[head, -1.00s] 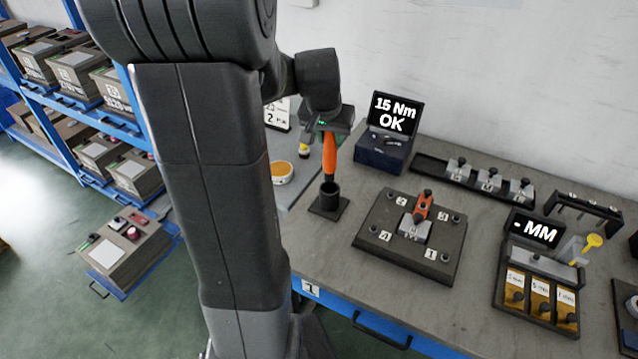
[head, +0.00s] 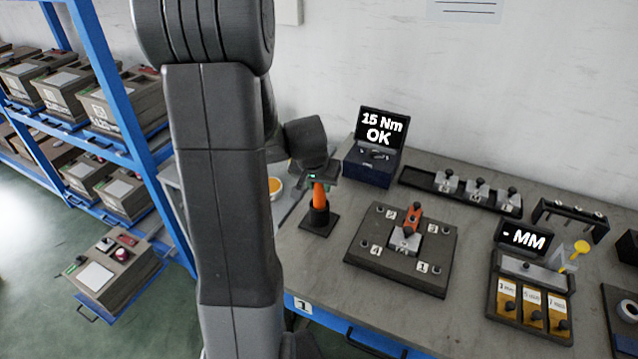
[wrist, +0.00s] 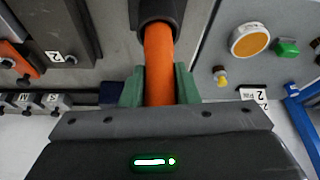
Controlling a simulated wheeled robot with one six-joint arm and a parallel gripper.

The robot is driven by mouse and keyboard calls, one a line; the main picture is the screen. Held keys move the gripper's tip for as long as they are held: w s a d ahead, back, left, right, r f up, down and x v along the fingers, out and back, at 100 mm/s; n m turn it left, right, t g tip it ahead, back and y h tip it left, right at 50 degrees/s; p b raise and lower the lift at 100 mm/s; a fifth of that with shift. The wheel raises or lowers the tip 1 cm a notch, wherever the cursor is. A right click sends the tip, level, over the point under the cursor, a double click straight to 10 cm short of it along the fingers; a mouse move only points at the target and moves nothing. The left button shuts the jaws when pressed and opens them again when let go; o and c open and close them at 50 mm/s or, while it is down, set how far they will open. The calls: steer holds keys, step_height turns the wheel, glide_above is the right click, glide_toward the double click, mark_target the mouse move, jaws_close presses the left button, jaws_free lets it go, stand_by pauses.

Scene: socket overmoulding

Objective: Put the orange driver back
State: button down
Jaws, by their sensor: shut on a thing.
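The orange driver (head: 319,194) stands upright with its lower end down in the black cup-shaped holder (head: 319,215) on the bench. My gripper (head: 319,182) is above the holder and shut on the driver's orange upper part. In the wrist view the green fingers of my gripper (wrist: 159,85) close on both sides of the orange driver (wrist: 159,60). The dark rim of the holder (wrist: 158,10) surrounds the driver's far end there. How deep the driver sits is hidden inside the holder.
Right of the holder is a dark fixture plate (head: 380,268) with an orange clamp (head: 412,218). A torque display (head: 381,128) reading "15 Nm OK" stands behind. A gauge box (head: 520,275) is at the right. A panel with an orange button (wrist: 250,40) lies left of the holder.

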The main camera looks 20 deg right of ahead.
steer(key=shift+f, duration=0.2)
steer(key=c, duration=1.1)
jaws_free()
steer(key=shift+r, duration=0.1)
steer(key=shift+r, duration=0.5)
steer(key=v, duration=1.1)
steer(key=shift+s, duration=0.15)
steer(key=shift+a, duration=0.1)
